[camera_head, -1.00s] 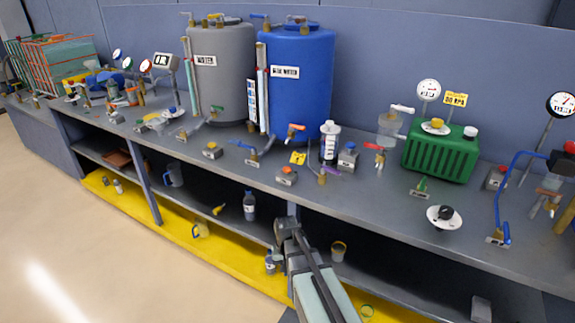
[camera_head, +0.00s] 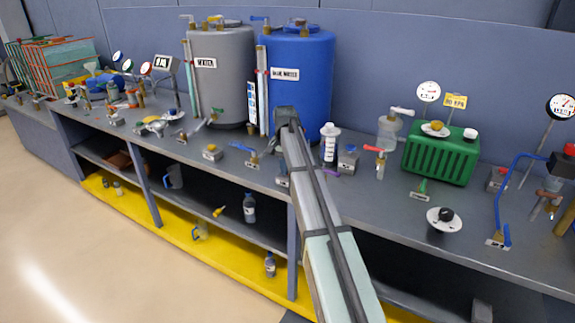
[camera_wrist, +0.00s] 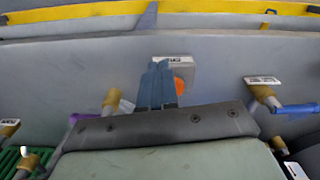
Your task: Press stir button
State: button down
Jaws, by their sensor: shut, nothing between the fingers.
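A small grey button box with an orange button (camera_wrist: 179,86) and a white label shows in the wrist view. The label is too small to read. My gripper (camera_wrist: 157,72) has its blue fingers shut and empty. They overlap the left part of the box and of the orange button in the picture; I cannot tell whether they touch it. In the head view only a corner of this box (camera_head: 283,181) shows beside my arm, which hides the rest and my gripper. Other button boxes carry a yellow button (camera_head: 212,149) and a blue button (camera_head: 349,150).
The grey tank (camera_head: 222,90) and blue tank (camera_head: 310,85) stand behind. A white-capped bottle (camera_head: 330,145) and a green ribbed unit (camera_head: 440,153) are to the right. In the wrist view, valves stand on both sides of the fingers, one with a blue handle (camera_wrist: 298,109).

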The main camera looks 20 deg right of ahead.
jog(key=w+d+r+m, duration=0.1)
jog(key=w+r, duration=0.4)
jog(key=r, duration=0.7)
jog(key=shift+d+m, duration=0.4)
jog(key=shift+d, duration=0.25)
notch_tip(320, 180, down, 14)
jog(key=shift+f, duration=0.15)
